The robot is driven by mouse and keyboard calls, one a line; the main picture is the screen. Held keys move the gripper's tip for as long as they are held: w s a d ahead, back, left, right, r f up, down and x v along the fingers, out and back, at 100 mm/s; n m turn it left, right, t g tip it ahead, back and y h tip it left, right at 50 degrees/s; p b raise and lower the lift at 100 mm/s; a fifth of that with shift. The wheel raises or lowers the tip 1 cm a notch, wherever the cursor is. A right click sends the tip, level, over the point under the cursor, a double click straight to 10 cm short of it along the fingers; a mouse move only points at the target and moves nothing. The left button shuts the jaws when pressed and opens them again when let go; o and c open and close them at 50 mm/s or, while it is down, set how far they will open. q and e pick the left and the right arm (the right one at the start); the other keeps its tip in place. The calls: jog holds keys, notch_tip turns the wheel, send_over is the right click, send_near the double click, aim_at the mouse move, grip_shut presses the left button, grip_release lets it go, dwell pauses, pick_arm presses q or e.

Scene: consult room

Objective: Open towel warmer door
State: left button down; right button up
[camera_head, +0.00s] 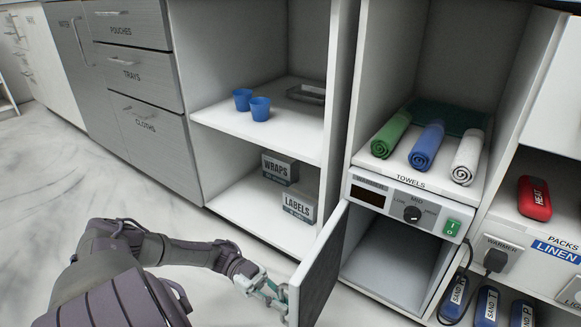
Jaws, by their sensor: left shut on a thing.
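The towel warmer (375,197) is a white unit under the towel shelf, with a display, a knob and a green switch on its front. Its door (317,258) stands wide open, swung out from the left side of the opening, with a white outer face and a dark inner face. The empty-looking cavity (395,262) shows to the right of it. My left gripper (272,291) is shut at the door's free edge, on what looks like the handle, which the fingers mostly hide. My right gripper is out of view.
Rolled green, blue and white towels (427,146) lie on the shelf above. A plug (494,260) and cable are at the right. Pale floor (60,190) is clear at left.

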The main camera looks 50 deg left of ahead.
pick_arm(q)
jog(key=shift+s+a+b, duration=0.1)
jog(key=shift+a+b, duration=0.2)
jog(key=shift+a, duration=0.75)
jog(key=c, duration=1.2)
grip_release()
jog(key=s+a, duration=0.1)
jog(key=a, duration=0.6)
jog(key=shift+s+a, duration=0.15)
jog(key=shift+a, duration=0.1)
